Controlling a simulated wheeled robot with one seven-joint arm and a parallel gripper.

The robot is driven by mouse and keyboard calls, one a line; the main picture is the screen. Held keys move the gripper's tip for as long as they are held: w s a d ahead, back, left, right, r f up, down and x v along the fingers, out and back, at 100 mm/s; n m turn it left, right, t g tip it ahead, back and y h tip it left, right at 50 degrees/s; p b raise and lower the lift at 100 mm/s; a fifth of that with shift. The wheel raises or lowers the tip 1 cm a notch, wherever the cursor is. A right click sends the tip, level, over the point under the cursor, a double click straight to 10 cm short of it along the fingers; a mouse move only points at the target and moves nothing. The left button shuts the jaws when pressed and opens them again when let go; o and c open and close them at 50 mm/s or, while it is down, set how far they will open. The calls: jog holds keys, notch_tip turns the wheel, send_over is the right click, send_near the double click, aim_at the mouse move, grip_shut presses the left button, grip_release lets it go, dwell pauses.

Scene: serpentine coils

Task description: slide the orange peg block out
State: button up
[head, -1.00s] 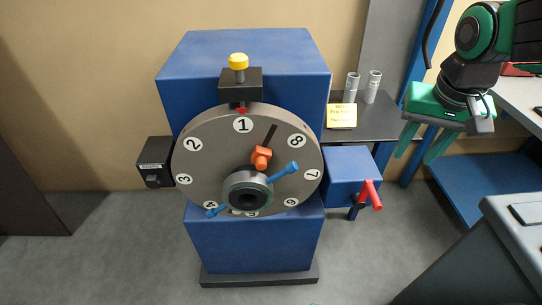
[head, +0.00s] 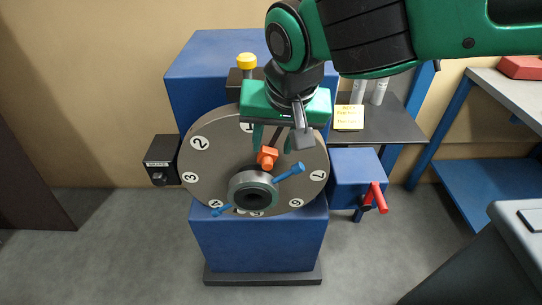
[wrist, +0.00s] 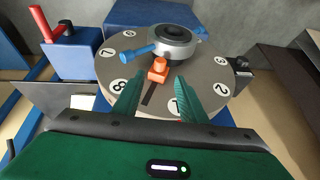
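The orange peg block (head: 267,158) sits on the grey numbered dial (head: 205,165), just above the dark-bored hub (head: 254,193), at the lower end of a dark slot. In the wrist view the orange peg block (wrist: 158,70) shows between and beyond my fingertips. My gripper (head: 280,148) is over the upper part of the dial, with its green fingers pointing down toward the block. In the wrist view my gripper (wrist: 160,90) has its fingers apart with nothing between the pads. Whether a finger touches the dial cannot be told.
A blue handle (head: 289,173) sticks out from the hub beside the block. A yellow-knobbed plunger (head: 246,62) stands at the dial's top. A blue box with a red crank (head: 376,197) is at right, a black box (head: 161,160) at left. The floor in front is clear.

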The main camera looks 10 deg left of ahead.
aim_at(268, 160)
jog(key=x, duration=0.8)
jog(key=shift+f, duration=0.1)
jog(key=shift+c, duration=0.5)
